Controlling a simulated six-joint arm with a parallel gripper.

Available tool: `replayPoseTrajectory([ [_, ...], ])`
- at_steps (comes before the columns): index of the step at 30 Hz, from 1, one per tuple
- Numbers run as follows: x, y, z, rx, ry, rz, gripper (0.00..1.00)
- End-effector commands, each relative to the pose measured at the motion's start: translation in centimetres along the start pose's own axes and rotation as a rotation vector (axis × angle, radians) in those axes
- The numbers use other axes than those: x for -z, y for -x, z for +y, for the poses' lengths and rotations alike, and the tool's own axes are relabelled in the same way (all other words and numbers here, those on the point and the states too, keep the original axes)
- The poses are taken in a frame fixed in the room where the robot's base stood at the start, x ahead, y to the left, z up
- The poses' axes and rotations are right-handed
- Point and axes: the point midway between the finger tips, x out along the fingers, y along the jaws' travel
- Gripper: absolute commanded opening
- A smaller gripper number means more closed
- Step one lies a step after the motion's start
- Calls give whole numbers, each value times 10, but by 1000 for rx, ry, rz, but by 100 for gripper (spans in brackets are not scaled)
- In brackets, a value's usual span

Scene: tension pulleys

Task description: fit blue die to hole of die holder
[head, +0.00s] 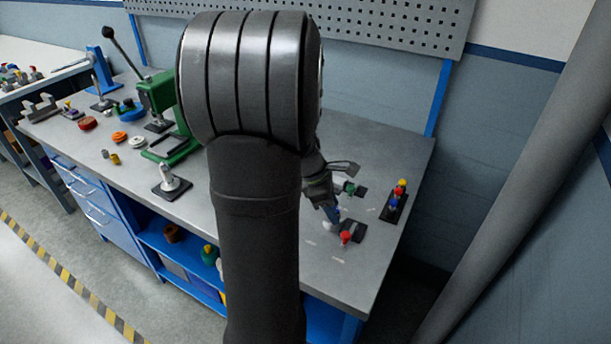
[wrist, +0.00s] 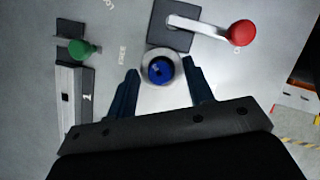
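In the wrist view, a round blue piece (wrist: 160,70), which looks like the blue die, shows inside a pale metal ring (wrist: 146,80), which may be the die holder. I cannot tell how deep the blue piece sits. My gripper (wrist: 160,68) has its two dark blue fingers spread, one on each side of the ring. Small gaps show between fingers and ring. In the head view, my gripper (head: 329,210) is low over the right end of the bench, partly hidden by my arm. A pale part (head: 327,226) shows below its fingers.
A lever with a red knob (wrist: 241,33) on a black base (wrist: 170,38) stands close beside the ring. A green knob (wrist: 80,49) is at left. A black rack (head: 395,208) with yellow, red and blue pieces stands right. A green press (head: 160,92) is farther left.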

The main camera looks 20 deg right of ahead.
Motion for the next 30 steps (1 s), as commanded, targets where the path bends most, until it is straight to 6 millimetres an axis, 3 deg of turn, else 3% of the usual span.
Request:
replayPoseTrajectory([
  [8,0,1,0,-1,0,0,47],
  [13,0,17,1,-4,0,-1,47],
  [30,3,147,3,-2,2,-2,47],
])
